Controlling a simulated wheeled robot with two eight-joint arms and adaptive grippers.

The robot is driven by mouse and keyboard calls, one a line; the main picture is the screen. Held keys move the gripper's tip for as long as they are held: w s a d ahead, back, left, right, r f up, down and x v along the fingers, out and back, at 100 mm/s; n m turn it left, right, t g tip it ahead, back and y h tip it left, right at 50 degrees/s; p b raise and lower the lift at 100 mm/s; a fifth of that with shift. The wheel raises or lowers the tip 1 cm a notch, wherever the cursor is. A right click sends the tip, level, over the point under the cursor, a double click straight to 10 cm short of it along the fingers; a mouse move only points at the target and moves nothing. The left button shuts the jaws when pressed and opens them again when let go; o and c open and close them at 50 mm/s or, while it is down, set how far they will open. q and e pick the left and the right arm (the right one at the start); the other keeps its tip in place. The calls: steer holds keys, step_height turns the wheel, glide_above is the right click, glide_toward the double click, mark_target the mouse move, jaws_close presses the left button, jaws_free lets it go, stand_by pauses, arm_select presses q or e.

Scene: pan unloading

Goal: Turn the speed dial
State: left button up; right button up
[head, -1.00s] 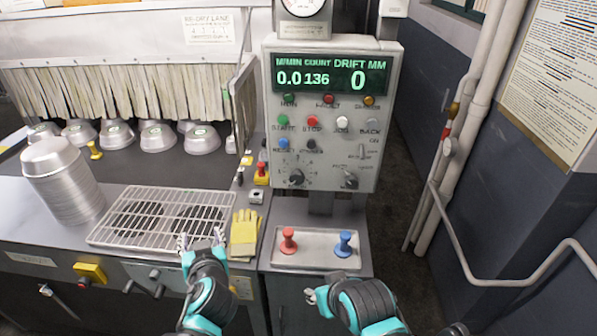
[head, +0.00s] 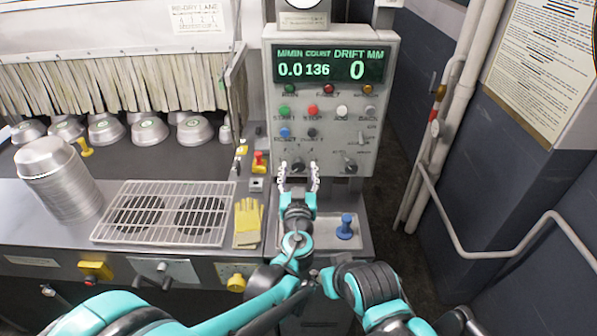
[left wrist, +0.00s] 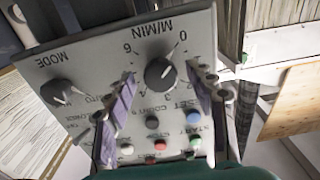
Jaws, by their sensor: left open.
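The speed dial is a black round knob with a white pointer line, marked M/MIN, on the grey control panel (head: 380,120). It shows in the head view (head: 297,166) between the fingertips of my left gripper (head: 298,172), and large in the left wrist view (left wrist: 160,74). There the panel appears upside down, and the pointer aims up and right, towards the 0. My left gripper is open, its two fingers (left wrist: 165,92) on either side of the dial with a gap to it. My right gripper (head: 320,279) is low, near my left forearm; its fingers are too small to judge.
A second knob, MODE (head: 350,167), sits right of the speed dial. Several coloured buttons (head: 312,109) lie above it. The display (head: 330,68) reads 0.0, 136 and 0. A blue peg (head: 345,228) stands on the tray below. A wire rack (head: 165,232) and yellow gloves (head: 247,222) lie left.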

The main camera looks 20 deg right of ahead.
arm_select(q)
steer(key=shift+w, duration=0.3)
steer(key=c, duration=1.1)
steer(key=shift+c, duration=0.2)
